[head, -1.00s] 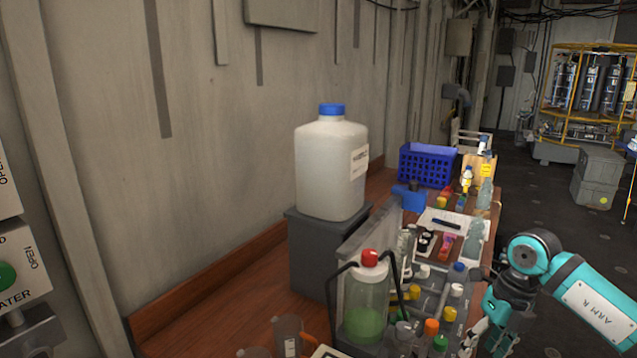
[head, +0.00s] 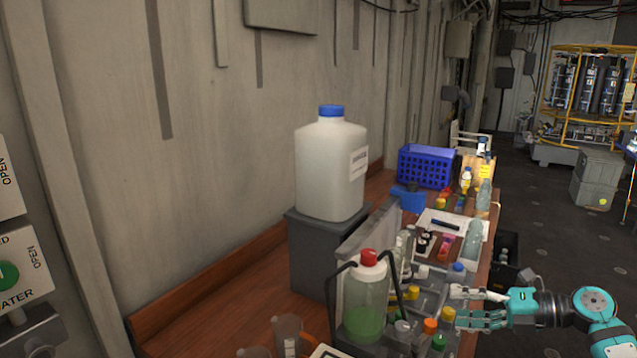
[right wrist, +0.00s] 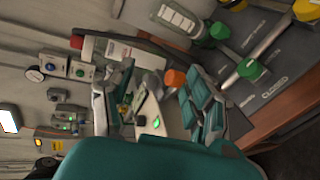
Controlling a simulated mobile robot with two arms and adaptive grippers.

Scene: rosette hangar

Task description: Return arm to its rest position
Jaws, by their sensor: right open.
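My right arm (head: 592,305) is teal and grey and comes in from the lower right in the head view. Its right gripper (head: 458,305) points left, level, over the right edge of the bench near the capped bottles. The fingers are apart and nothing shows between them. I cannot tell whether the fingers touch any bottle. My left gripper is not in view.
The wooden bench (head: 230,290) holds a large white jug (head: 330,170) on a grey block, a bottle with green liquid (head: 365,300), several capped bottles and a blue basket (head: 425,165). A black bin (head: 507,262) stands right of the bench.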

